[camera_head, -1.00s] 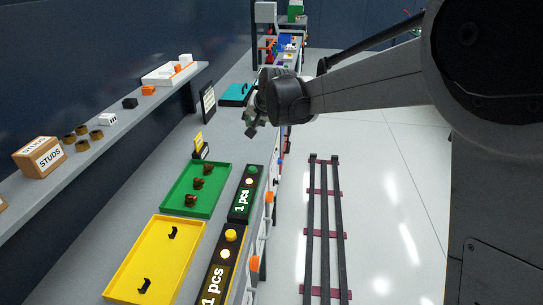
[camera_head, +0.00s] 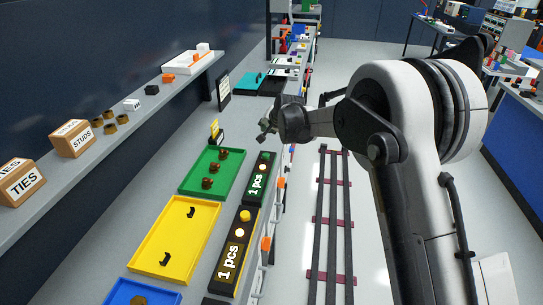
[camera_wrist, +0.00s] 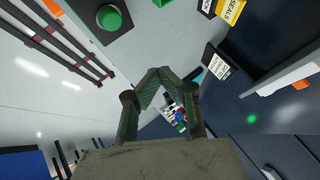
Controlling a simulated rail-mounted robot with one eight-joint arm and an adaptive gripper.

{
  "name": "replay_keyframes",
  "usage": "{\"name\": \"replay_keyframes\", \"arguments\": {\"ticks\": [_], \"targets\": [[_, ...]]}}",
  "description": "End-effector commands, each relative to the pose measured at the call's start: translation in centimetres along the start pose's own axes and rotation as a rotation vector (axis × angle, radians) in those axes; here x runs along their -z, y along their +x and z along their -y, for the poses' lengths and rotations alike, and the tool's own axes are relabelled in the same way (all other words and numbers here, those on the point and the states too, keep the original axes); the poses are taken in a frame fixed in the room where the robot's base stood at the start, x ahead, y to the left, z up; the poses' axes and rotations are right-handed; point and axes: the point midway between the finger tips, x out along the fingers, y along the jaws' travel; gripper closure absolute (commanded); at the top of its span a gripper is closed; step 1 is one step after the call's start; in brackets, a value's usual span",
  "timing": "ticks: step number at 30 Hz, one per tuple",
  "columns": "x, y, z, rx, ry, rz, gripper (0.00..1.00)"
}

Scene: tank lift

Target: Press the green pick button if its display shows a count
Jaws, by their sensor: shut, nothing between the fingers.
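The green pick button shows in the wrist view (camera_wrist: 110,17) as a round green cap on a dark box at the top left. In the head view its box stands to the right of the green tray (camera_head: 197,190), and its display (camera_head: 256,188) reads "1 pcs". A small pale light (camera_head: 262,167) sits above the text. My gripper (camera_head: 264,136) is above the bench near the far end of this box. In the wrist view my gripper (camera_wrist: 157,73) has its fingertips together with nothing between them, apart from the button in that picture.
A yellow tray (camera_head: 182,207) and a yellow-button box (camera_head: 238,238) also reading "1 pcs" are nearer. A blue tray (camera_head: 118,293) is at the bottom edge. A shelf (camera_head: 100,155) with boxes runs along the left. Floor rails (camera_head: 333,225) lie right of the bench.

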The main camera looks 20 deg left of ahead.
Motion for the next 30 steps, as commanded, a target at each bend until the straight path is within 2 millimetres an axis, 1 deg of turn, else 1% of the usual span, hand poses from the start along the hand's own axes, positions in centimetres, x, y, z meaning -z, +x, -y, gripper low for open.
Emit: {"name": "replay_keyframes", "arguments": {"ticks": [8,14,20,30], "targets": [[0.0,0.0,0.0,0.0,0.0,0.0,1.0],[-0.3,0.4,-0.3,0.0,0.0,0.0,1.0],[-1.1,1.6,-1.1,0.0,0.0,0.0,1.0],[-3.3,4.6,-3.4,0.0,0.0,0.0,1.0]]}}
